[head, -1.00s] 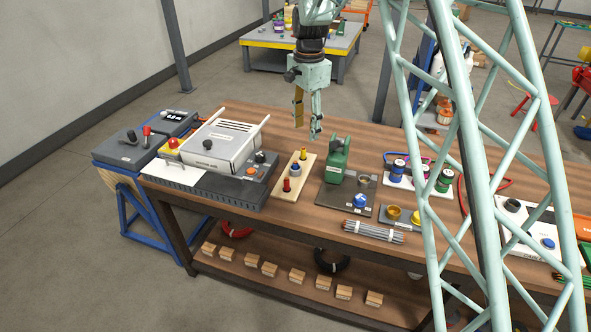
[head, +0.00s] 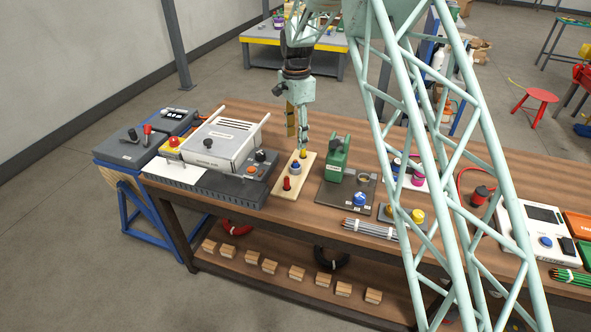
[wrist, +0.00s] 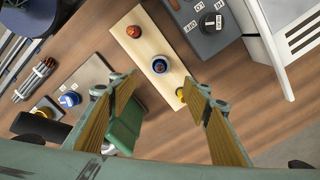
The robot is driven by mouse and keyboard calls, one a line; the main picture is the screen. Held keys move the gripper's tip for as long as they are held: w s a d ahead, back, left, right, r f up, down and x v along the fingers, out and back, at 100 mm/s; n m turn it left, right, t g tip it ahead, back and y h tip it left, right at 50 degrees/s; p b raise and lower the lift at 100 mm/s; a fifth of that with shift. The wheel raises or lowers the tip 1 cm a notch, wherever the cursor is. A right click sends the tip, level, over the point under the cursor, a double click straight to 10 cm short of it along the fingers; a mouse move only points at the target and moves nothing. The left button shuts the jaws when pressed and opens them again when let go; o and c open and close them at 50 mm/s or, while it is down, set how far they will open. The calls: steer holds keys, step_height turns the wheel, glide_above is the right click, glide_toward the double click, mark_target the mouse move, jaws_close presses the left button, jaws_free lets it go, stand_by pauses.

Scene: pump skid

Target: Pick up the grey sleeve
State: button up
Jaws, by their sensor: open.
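A pale wooden board (head: 283,190) on the bench carries a red-topped peg (head: 287,184), a yellow-topped peg (head: 303,154) and, between them, a short blue-grey ring-like piece (head: 295,167). In the wrist view this middle piece (wrist: 160,66) shows a dark blue-grey rim around an orange-red centre. I cannot tell for certain that it is the grey sleeve. My gripper (head: 297,143) is open and empty above the yellow end of the board. In the wrist view the middle piece lies just beyond the gap between my fingertips (wrist: 161,86), and the yellow peg (wrist: 180,95) is beside the right fingertip.
A grey unit with a white cover (head: 223,142) stands left. Bundled grey rods (head: 369,228) lie near the front edge. Bare wood surrounds much of the board.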

mark_target(296, 162)
steer(key=shift+f+b, duration=0.5)
steer(key=shift+f, duration=3.75)
steer(key=shift+f+b, duration=0.45)
steer(key=shift+f, duration=2.15)
steer(key=c, duration=0.8)
